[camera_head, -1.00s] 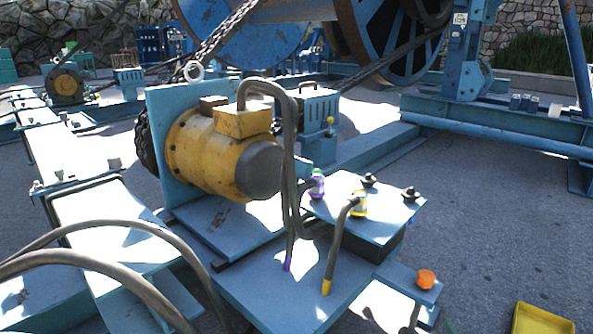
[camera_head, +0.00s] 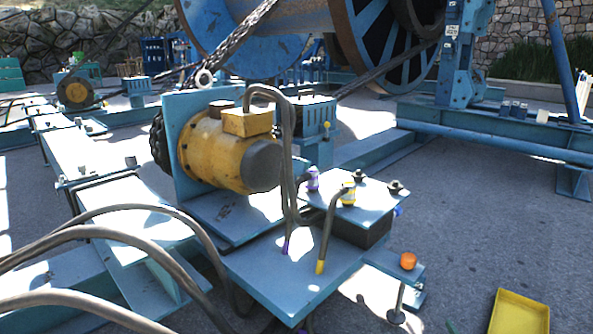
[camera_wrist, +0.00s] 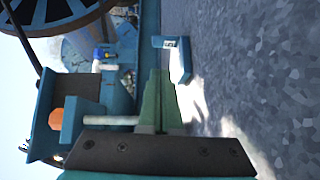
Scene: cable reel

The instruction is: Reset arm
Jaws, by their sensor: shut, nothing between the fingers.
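My gripper (camera_wrist: 158,100) shows in the wrist view, with its green fingers together and nothing between them. It points past the edge of blue steelwork, over grey ground. An orange knob (camera_wrist: 55,118) on a blue plate (camera_wrist: 75,125) lies to the left of the fingers in that view. A gap seems to separate them from the plate. In the head view the orange knob (camera_head: 408,261) sits on a small blue bracket (camera_head: 385,262) at lower right. I cannot make out my gripper in the head view.
A yellow motor (camera_head: 215,150) stands on the blue frame below a large reel (camera_head: 385,40). A yellow tray (camera_head: 520,312) lies at lower right. Thick hoses (camera_head: 130,240) arch across the lower left. Open ground (camera_head: 500,220) lies at right.

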